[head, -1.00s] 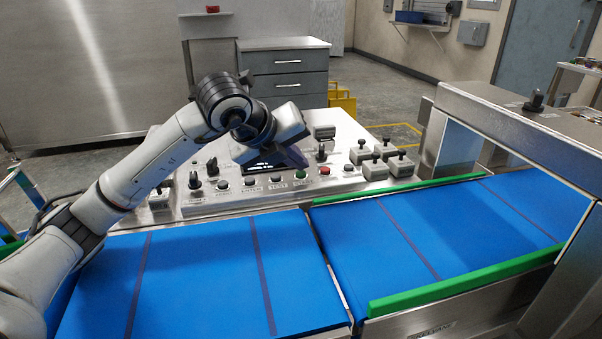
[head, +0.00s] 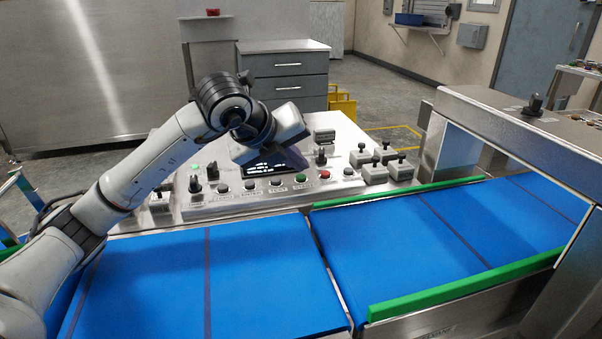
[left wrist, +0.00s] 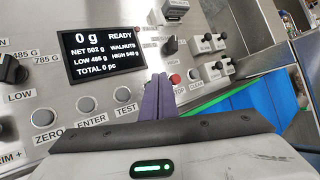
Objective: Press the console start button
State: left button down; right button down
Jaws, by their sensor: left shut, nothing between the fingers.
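The console (head: 190,212) is a sloped metal panel with a row of buttons. The green start button (head: 300,177) shows in the head view, between the test button (head: 275,181) and the red button (head: 324,174). In the left wrist view my fingers hide it. My left gripper (head: 294,158) is shut and empty, its fingers over the console by the screen (head: 268,166). In the left wrist view the shut fingers (left wrist: 160,96) point between the test button (left wrist: 122,93) and the red button (left wrist: 175,79). I cannot tell whether they touch anything. My right gripper is out of view.
The screen (left wrist: 103,53) reads 0 g, READY, TOTAL 0 pc. Black knobs (head: 212,169) and small grey boxes (head: 374,172) flank the buttons. Blue belts (head: 270,270) with green rails (head: 465,282) run in front, empty. A metal frame (head: 500,120) stands at right.

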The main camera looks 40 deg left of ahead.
pick_arm(q)
jog(key=shift+r, duration=0.3)
notch_tip(320, 180, up, 5)
jog(key=p, duration=0.3)
jog(key=shift+p, duration=0.3)
jog(key=shift+f, duration=0.15)
dwell(0.4)
